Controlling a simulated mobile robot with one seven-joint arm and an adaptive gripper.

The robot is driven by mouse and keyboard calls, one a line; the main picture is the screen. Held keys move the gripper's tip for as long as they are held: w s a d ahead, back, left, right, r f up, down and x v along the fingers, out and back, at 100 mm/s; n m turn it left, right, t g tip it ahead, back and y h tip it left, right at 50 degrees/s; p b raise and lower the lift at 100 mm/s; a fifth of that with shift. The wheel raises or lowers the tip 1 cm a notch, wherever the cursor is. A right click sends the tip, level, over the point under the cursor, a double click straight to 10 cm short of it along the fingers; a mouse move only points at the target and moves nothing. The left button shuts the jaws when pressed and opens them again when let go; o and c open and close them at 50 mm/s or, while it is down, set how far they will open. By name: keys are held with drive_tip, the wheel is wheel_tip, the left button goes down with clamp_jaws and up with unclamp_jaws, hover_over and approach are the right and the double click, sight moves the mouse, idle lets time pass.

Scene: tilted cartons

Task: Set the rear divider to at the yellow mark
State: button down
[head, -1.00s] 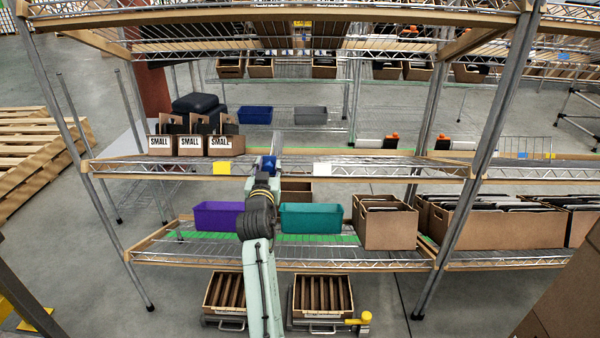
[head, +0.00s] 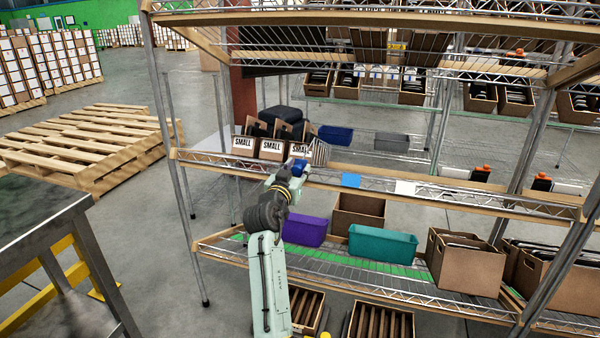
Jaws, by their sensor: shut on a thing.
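A wire divider (head: 319,152) stands upright on the middle shelf, just right of the SMALL cartons (head: 271,148). My gripper (head: 299,166) is at the shelf's front edge, shut on the divider; the arm hides the jaws and the divider's front end. A blue mark (head: 350,180) and a white mark (head: 404,187) show on the front edge, right of my gripper. The yellow mark is not visible now; my gripper covers the edge left of the blue mark.
Below are a purple bin (head: 304,231), a teal bin (head: 382,244) and a brown carton (head: 466,262). A shelf post (head: 172,150) stands left of my arm. A metal table (head: 45,230) is at the left. The middle shelf right of the divider is largely clear.

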drive_tip(key=c, duration=1.3)
unclamp_jaws()
drive_tip(key=v, duration=1.2)
